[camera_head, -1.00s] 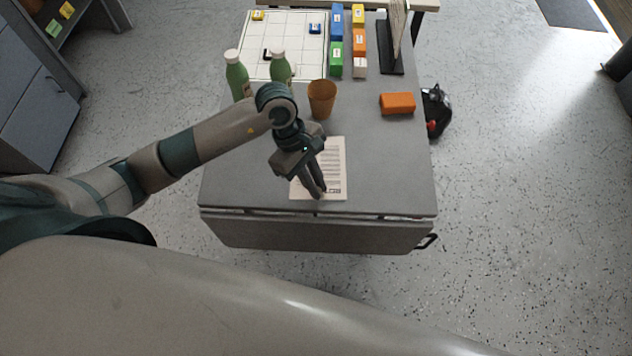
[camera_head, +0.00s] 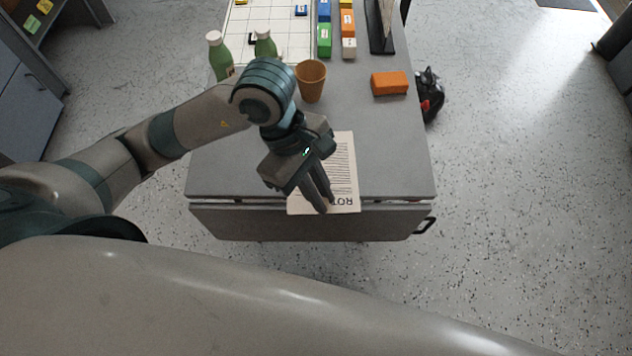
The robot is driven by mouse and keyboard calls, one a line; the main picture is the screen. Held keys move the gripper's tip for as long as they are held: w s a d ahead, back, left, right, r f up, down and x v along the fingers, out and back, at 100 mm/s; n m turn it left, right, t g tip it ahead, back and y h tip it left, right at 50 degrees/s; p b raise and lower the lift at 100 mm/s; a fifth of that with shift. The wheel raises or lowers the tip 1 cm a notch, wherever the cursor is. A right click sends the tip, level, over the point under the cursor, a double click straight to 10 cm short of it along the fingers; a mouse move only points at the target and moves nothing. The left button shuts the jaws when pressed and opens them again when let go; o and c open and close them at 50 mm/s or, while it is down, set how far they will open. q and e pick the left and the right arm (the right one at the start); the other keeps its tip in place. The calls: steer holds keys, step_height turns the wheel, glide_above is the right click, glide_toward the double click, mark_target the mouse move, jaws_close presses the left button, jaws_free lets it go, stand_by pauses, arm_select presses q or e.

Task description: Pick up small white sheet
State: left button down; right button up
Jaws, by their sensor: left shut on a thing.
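The small white sheet (camera_head: 343,172) with printed text is at the table's near edge, and its near end reaches out over that edge. My left gripper (camera_head: 324,208) points down at the sheet's near end and is shut on it. The gripper and wrist cover the sheet's left part. Whether the sheet is lifted clear of the table is hard to tell. My right gripper is not in view.
The grey table (camera_head: 400,150) is bare to the right of the sheet. An orange cup (camera_head: 311,82), an orange block (camera_head: 389,83) and green bottles (camera_head: 220,55) stand farther back. A white grid board (camera_head: 280,22), coloured boxes (camera_head: 325,38) and a black stand (camera_head: 381,40) are at the back.

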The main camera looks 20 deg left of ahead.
arm_select(q)
steer(key=shift+s+d+r, duration=0.15)
steer(key=shift+s, duration=0.1)
steer(key=shift+w, duration=0.1)
stand_by(0.4)
